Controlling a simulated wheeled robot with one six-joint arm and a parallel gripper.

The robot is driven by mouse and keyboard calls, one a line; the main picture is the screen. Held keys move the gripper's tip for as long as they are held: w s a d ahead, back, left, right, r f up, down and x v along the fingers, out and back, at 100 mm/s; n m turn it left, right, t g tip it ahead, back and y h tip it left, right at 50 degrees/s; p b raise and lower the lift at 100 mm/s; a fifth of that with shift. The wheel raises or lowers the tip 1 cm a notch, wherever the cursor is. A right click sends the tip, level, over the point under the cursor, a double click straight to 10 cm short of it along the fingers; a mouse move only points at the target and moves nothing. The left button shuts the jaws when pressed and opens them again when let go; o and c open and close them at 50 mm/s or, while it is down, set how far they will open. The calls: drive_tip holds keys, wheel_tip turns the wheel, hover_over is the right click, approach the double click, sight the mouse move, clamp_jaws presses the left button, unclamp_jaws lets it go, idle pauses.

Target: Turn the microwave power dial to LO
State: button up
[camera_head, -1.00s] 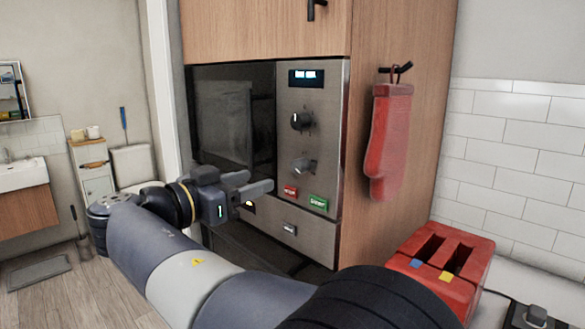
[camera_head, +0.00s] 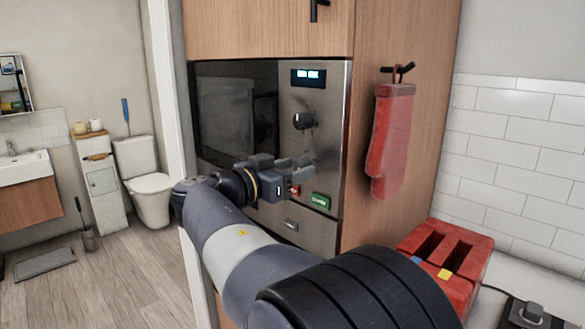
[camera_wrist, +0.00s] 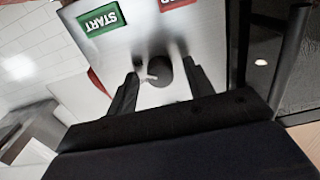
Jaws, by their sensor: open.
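The microwave (camera_head: 329,150) has a steel panel with a dark door at its left. The upper dial (camera_head: 303,120) is black and round. Its markings are too small to read. The lower dial is hidden behind my gripper (camera_head: 297,172) in the head view. In the wrist view, a dark round dial (camera_wrist: 163,70) with a pale mark at its side lies between the two fingers of my gripper (camera_wrist: 163,82). The fingers are open, one on each side of the dial. I cannot tell whether they touch it. No LO label is readable.
A green START button (camera_head: 321,201) and a partly covered red button (camera_head: 295,191) sit below the dials. A lit display (camera_head: 308,78) is above. A red oven mitt (camera_head: 390,140) hangs on the cabinet side. A red toaster (camera_head: 452,255) stands at the right.

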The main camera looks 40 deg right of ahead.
drive_tip(key=shift+c, duration=0.3)
drive_tip(key=c, duration=0.9)
